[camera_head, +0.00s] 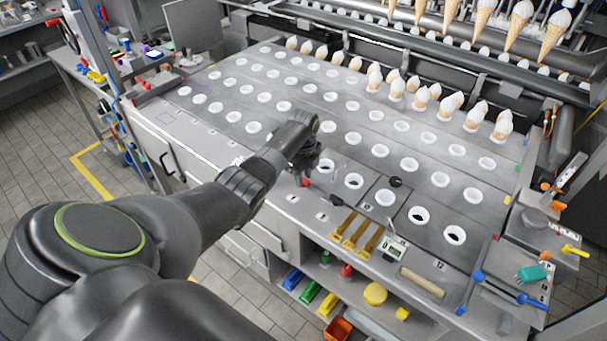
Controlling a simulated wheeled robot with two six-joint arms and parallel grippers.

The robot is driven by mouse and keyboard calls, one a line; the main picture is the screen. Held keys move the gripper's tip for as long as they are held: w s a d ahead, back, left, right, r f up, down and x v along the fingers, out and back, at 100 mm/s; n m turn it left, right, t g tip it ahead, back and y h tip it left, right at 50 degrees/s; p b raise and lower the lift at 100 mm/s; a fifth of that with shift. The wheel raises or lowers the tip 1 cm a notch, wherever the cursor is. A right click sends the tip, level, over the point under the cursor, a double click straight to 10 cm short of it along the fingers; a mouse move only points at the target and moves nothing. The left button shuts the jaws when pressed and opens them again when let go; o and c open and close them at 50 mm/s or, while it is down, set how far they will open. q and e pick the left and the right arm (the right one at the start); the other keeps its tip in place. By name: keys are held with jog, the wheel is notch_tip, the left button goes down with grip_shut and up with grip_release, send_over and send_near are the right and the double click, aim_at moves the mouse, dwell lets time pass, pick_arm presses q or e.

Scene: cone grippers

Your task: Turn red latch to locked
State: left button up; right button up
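A small red part (306,182), which looks like the red latch, sits on the front edge strip of the grey machine top. It is small and partly hidden, so its turn position cannot be told. My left gripper (308,168) is just above and beside it, pointing down at the machine. Whether it touches the red part cannot be told. The fingers are dark and small, and their gap is not clear. My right gripper is not in view.
The machine top (365,127) has rows of white-rimmed holes, with ice cream cones (396,88) in the back rows. Coloured items fill the shelf below.

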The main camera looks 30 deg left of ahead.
pick_arm(q)
grip_shut()
jog(key=shift+n, duration=0.3)
jog(key=n+p, duration=0.1)
jog(key=n, duration=0.1)
jog(key=shift+r+n, duration=0.1)
jog(key=shift+n, duration=0.3)
jog(key=n+p, duration=0.1)
jog(key=n, duration=0.3)
jog(key=shift+w+n+p, duration=0.1)
jog(key=shift+n+p, duration=0.2)
jog(key=shift+p, duration=0.05)
jog(key=n, duration=0.4)
jog(key=shift+p, duration=0.35)
jog(key=n, duration=0.5)
jog(key=shift+n, duration=0.5)
